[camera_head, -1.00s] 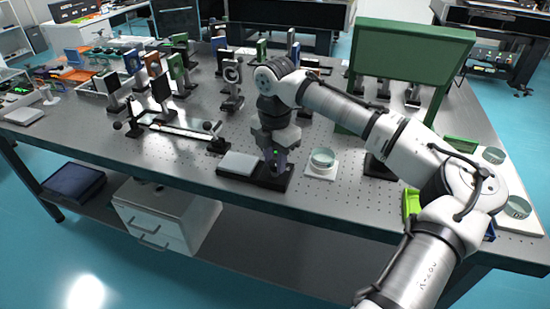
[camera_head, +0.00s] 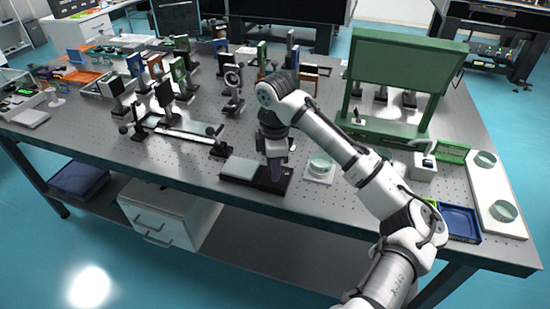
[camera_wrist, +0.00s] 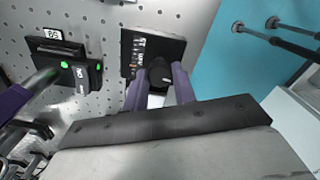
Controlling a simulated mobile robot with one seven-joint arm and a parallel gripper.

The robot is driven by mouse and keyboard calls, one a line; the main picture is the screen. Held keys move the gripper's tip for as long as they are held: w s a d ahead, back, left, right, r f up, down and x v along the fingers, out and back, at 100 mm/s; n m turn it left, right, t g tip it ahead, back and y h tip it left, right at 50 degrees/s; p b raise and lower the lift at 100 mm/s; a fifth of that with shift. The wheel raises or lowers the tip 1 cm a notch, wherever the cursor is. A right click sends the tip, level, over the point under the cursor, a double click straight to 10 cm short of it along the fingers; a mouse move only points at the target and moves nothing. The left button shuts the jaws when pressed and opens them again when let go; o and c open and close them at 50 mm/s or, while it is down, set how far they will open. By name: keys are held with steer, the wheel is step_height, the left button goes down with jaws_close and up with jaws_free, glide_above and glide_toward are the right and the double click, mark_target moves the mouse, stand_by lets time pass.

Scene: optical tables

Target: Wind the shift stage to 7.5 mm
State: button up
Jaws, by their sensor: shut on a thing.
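The shift stage is a low black base (camera_head: 282,184) with a flat grey plate (camera_head: 241,169) on its left part, near the table's front edge. My gripper (camera_head: 275,174) points down at the right part of this base. In the wrist view, the purple fingers of my gripper (camera_wrist: 160,88) are shut on a dark round knob (camera_wrist: 160,72). A black plate with a small white scale (camera_wrist: 138,48) lies behind the knob. The scale's marks are too small to read, so I cannot tell the setting.
A white pad with a round glass dish (camera_head: 320,165) stands just right of the stage. A rail with mounts (camera_head: 180,133) lies to the left. A green panel (camera_head: 405,75) stands behind. A blue tray (camera_head: 459,222) is at the right.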

steer(key=m+p, duration=0.5)
steer(key=shift+r+m+p, duration=0.3)
steer(key=shift+r, duration=0.05)
steer(key=m, duration=0.1)
steer(key=m+p, duration=0.1)
steer(key=m, duration=0.1)
steer(key=m+p, duration=0.1)
steer(key=shift+f, duration=0.25)
steer(key=m, duration=0.6)
steer(key=shift+m, duration=0.4)
steer(key=m, duration=0.5)
steer(key=shift+m, duration=0.3)
steer(key=o, duration=1)
step_height(320, 180, up, 14)
steer(key=shift+f+b, duration=0.15)
steer(key=shift+b, duration=0.25)
